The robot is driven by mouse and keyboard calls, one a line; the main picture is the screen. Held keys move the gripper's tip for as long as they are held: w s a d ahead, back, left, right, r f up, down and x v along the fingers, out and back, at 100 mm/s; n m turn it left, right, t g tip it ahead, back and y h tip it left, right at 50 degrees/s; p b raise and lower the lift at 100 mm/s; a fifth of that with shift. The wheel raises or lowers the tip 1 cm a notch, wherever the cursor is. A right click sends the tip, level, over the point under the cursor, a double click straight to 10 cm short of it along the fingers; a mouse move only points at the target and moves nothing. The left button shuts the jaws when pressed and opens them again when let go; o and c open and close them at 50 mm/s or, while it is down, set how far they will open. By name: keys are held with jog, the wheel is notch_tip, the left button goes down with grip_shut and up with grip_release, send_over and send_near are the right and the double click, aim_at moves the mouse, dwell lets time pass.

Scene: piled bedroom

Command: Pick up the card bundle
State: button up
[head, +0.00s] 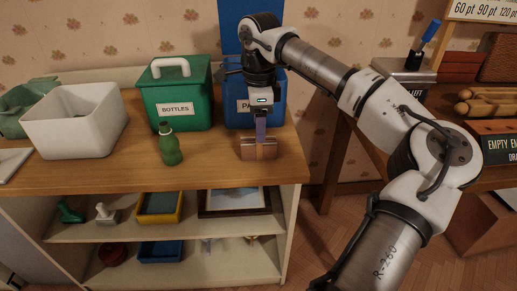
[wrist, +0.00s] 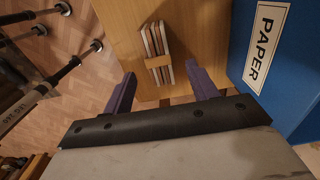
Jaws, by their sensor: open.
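The card bundle (head: 248,152) stands near the front right edge of the wooden cabinet top, brownish with a paler band around its middle. In the wrist view the bundle (wrist: 158,42) shows as several thin cards seen edge-on, held by a tan band. My gripper (head: 261,138) points down over the bundle, its purple finger overlapping the bundle's upper part in the head view. In the wrist view my gripper (wrist: 162,78) is open, one finger on each side of the bundle's line, with the bundle lying just beyond the fingertips. I see no contact.
A blue PAPER bin (head: 273,103) stands right behind my gripper, close to one finger in the wrist view. A green BOTTLES bin (head: 178,108), a green bottle (head: 170,146) and a white bin (head: 72,128) are to the left. The cabinet's right edge is near the bundle.

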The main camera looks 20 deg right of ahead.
aim_at(259, 148)
notch_tip(259, 148, down, 6)
jog(key=shift+s+a+r, duration=0.1)
jog(key=shift+r, duration=0.05)
jog(key=c, duration=1.1)
jog(key=shift+o, duration=0.2)
jog(key=shift+r, duration=0.2)
